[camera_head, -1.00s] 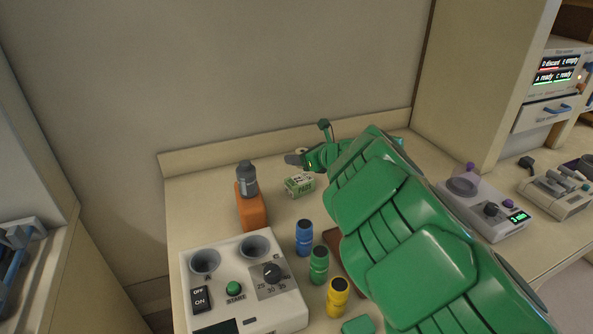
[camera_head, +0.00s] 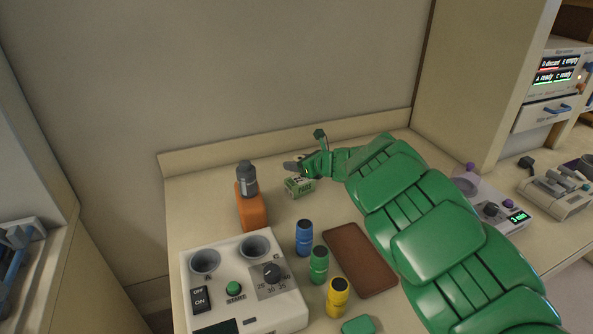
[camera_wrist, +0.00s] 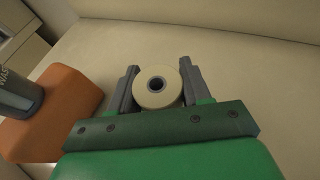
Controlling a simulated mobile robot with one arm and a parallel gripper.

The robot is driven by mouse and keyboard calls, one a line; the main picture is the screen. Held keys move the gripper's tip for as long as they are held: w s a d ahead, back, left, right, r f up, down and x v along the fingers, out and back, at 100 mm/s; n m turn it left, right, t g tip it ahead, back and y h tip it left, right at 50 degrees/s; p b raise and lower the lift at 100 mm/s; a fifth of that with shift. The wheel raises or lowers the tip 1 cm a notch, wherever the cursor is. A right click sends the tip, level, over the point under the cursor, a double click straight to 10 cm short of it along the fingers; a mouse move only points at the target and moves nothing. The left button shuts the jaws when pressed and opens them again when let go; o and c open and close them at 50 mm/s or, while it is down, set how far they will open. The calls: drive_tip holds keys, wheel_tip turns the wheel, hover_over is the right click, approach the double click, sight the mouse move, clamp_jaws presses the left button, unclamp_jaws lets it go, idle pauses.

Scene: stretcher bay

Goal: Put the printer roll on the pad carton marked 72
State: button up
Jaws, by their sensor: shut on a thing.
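The printer roll (camera_wrist: 158,101), a cream ring with a dark core hole, sits between the two grey fingers of my gripper (camera_wrist: 158,86) in the wrist view. The wrist view does not show the carton.
A grey bottle (camera_head: 247,180) stands on an orange block (camera_head: 252,210) left of the carton. Blue (camera_head: 304,238), green (camera_head: 319,265) and yellow (camera_head: 338,297) vials stand in front, near a white device (camera_head: 215,325). A brown mat (camera_head: 360,258) lies beside my arm.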

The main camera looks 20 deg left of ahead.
drive_tip(key=shift+f, duration=1.4)
drive_tip(key=shift+f, duration=0.1)
drive_tip(key=o, duration=1.1)
drive_tip(key=shift+c, duration=0.2)
drive_tip(key=v, duration=1.2)
